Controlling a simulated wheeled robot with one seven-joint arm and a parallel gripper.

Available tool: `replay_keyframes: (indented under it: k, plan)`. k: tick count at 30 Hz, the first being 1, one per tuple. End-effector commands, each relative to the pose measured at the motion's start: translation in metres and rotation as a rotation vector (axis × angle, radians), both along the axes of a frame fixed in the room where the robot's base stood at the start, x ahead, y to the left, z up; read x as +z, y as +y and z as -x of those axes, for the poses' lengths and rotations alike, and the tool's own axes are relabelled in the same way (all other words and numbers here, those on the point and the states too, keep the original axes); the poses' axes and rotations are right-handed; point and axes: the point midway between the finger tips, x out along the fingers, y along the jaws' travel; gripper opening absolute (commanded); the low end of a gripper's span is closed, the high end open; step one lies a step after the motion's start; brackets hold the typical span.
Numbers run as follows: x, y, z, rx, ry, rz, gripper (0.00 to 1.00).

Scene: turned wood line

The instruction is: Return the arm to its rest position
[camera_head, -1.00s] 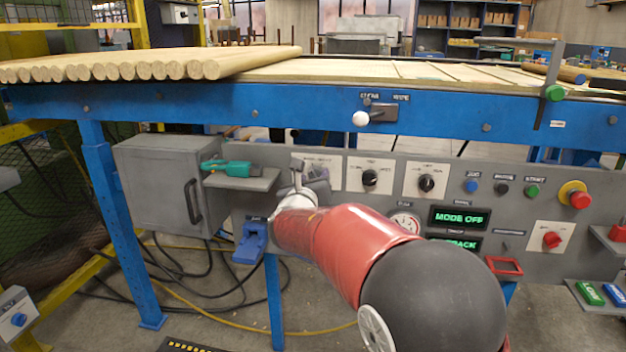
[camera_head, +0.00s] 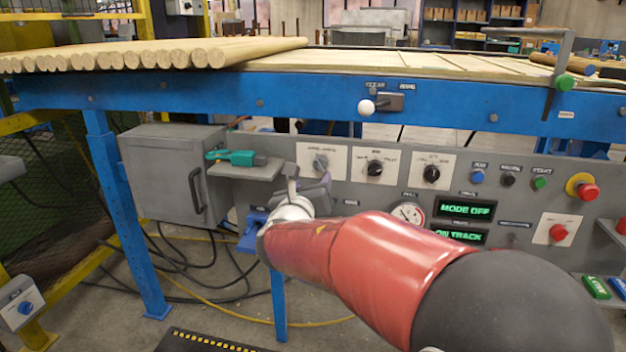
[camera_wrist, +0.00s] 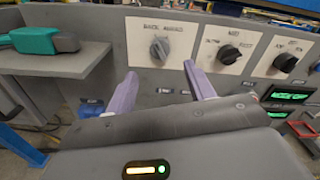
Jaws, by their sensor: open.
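My gripper (camera_head: 303,180) is at the end of my red arm, in front of the grey control panel (camera_head: 400,205). In the wrist view its two purple fingers (camera_wrist: 160,92) stand apart with nothing between them. Past the fingers is a grey rotary knob (camera_wrist: 159,51) on a white plate. The gripper looks clear of the knob, though the exact gap is hard to judge. My forearm hides part of the panel's lower middle.
A teal tool (camera_head: 236,158) lies on a small grey shelf (camera_head: 245,172) left of my gripper. A grey cabinet (camera_head: 165,175) stands further left. Above runs a blue conveyor frame (camera_head: 250,97) with wooden poles (camera_head: 150,55). A red emergency button (camera_head: 588,191) is at right.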

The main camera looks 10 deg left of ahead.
Motion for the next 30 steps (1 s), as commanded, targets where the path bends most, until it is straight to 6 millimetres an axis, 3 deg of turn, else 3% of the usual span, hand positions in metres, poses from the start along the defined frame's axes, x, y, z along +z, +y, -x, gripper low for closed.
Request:
replay_keyframes:
  k: [8,11,14,17,20,21,24,27,30]
  plan:
    - [0.0,0.0,0.001,-0.001,0.0,-0.001,0.54]
    - [0.003,-0.013,0.0,-0.028,0.011,-0.04,0.54]
    - [0.005,-0.052,0.002,-0.115,0.047,-0.167,0.54]
    - [0.005,-0.118,0.013,-0.273,0.098,-0.403,0.54]
    - [-0.002,-0.19,0.04,-0.475,0.137,-0.714,0.54]
    - [-0.007,-0.218,0.055,-0.561,0.144,-0.848,0.54]
    - [-0.024,-0.275,0.101,-0.785,0.139,-1.204,0.54]
    - [-0.044,-0.311,0.152,-1.001,0.102,-1.562,0.54]
    - [-0.064,-0.329,0.203,-1.21,0.034,-1.918,0.54]
